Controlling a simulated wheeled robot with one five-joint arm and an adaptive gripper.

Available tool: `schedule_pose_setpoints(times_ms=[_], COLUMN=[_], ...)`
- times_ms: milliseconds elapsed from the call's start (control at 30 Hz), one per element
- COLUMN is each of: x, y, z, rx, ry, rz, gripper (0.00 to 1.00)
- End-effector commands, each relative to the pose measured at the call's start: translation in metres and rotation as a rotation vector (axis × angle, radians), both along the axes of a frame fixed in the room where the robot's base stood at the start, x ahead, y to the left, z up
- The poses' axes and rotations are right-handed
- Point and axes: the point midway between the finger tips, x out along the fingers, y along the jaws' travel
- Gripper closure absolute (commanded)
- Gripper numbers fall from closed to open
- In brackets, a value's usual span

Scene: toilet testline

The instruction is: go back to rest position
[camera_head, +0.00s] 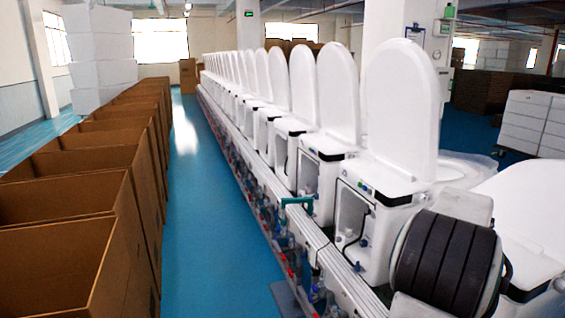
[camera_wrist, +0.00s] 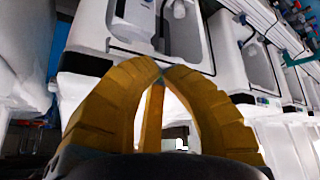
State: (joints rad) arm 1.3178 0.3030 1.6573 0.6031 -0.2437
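My gripper (camera_wrist: 160,72) shows in the wrist view as yellow-brown ribbed fingers. Their tips meet at the top middle, and I see nothing held between them. Behind the tips is the white side of a toilet (camera_wrist: 178,30) with an open recess holding small fittings. In the head view a dark ribbed cylinder of my arm is at the lower right, in front of the nearest toilets. The fingers do not show in the head view.
A long row of white toilets (camera_head: 402,105) with raised lids stands on a testline (camera_head: 322,250) with pipes and valves. Open cardboard boxes (camera_head: 75,240) line the left. The blue aisle floor (camera_head: 205,200) between is clear. White stacked boxes (camera_head: 100,50) stand at the back left.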

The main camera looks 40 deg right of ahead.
Motion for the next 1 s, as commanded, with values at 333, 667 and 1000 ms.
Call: schedule_pose_setpoints(times_ms=[333,667,1000], x=[0.028,0.029,0.044], y=[0.228,0.397,0.471], z=[-0.055,-0.06,-0.03], rx=[0.435,0.446,0.289], ry=[0.086,0.218,0.162], rz=[0.039,0.487,0.908], gripper=[1.0,1.0,1.0])
